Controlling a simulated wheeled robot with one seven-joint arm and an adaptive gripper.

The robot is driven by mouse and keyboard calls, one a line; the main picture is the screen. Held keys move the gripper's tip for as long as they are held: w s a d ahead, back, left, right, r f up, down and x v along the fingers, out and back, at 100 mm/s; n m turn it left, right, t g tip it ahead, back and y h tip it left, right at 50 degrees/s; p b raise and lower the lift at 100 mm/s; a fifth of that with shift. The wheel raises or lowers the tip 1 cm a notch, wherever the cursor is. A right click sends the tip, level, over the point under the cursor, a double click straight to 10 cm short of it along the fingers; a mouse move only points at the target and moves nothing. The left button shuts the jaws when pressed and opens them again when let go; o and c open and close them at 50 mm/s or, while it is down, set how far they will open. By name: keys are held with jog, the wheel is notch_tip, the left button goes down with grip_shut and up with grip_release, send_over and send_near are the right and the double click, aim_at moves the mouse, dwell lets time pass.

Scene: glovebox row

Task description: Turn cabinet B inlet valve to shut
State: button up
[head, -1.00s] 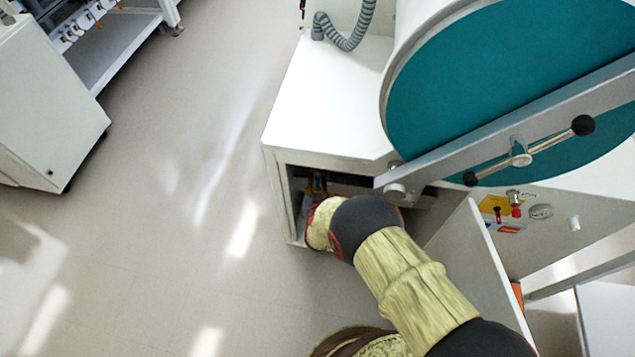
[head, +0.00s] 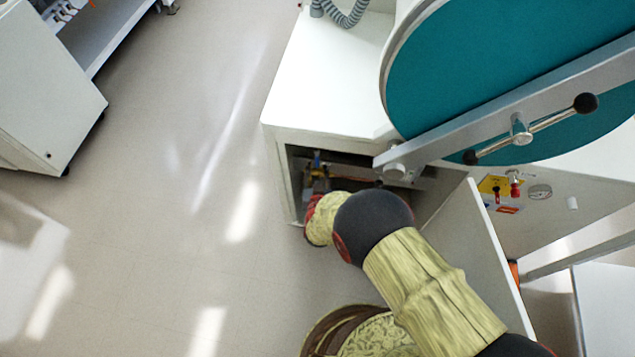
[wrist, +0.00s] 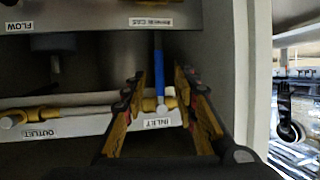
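The inlet valve shows in the wrist view as an upright blue handle (wrist: 159,72) on a brass-coloured body, above a label reading INLET (wrist: 158,122). My gripper (wrist: 160,82) is open, with one finger on each side of the blue handle as seen in this view. I see gaps between handle and fingers; how deep the handle sits between them is hard to tell. In the head view, a small blue part (head: 317,159) shows inside the open cabinet compartment, and my arm hides most of the interior and my gripper's fingertips.
The outlet pipe and OUTLET label (wrist: 42,134) lie left of the inlet. A FLOW label (wrist: 18,27) is on the upper panel. The compartment's side wall (wrist: 240,75) stands close on the right. The open door (head: 475,240) stands right of my arm. Floor at left is clear.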

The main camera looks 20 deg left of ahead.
jog(key=v, duration=0.6)
jog(key=shift+s, duration=0.1)
dwell(0.9)
